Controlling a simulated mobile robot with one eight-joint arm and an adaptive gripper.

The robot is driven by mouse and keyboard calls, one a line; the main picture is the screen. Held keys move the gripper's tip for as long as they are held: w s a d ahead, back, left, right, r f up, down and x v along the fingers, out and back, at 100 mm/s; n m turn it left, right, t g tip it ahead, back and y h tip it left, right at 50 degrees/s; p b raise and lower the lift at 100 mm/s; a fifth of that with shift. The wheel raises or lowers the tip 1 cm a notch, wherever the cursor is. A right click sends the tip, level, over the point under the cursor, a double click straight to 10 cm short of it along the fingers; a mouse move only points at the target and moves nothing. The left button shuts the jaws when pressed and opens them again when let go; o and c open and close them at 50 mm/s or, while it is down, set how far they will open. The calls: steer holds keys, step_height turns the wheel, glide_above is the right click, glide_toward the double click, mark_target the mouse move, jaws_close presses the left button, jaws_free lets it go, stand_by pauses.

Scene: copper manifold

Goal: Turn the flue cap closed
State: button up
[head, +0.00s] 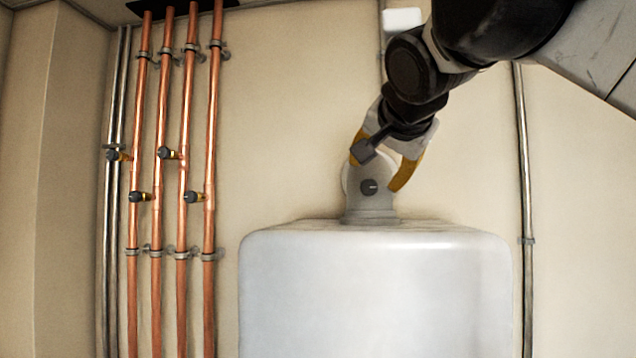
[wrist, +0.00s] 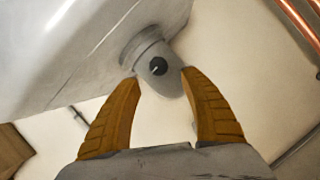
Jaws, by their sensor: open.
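The flue cap is a dark round knob (head: 369,187) with a light mark, on the front of a grey rounded flue (head: 367,213) on top of the white boiler. My gripper (head: 377,180) is open, with its yellow fingers above and to either side of the knob in the head view. In the wrist view the knob (wrist: 158,66) sits between and beyond the open fingertips (wrist: 157,76). The fingers appear apart from the knob. The left finger is partly hidden behind my wrist parts in the head view.
The white boiler (head: 375,290) stands below the flue against a beige wall. Several copper pipes (head: 208,130) with small dark-handled valves run up the wall at left. A grey pipe (head: 525,170) runs at right. The wall between flue and copper pipes is clear.

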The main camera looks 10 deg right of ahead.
mark_target(370, 186)
steer(key=p+x, duration=0.1)
steer(key=x, duration=0.7)
steer(key=shift+f+p, duration=0.2)
steer(key=shift+p, duration=0.15)
steer(key=shift+s+r, duration=0.1)
steer(key=shift+s, duration=0.15)
jaws_close()
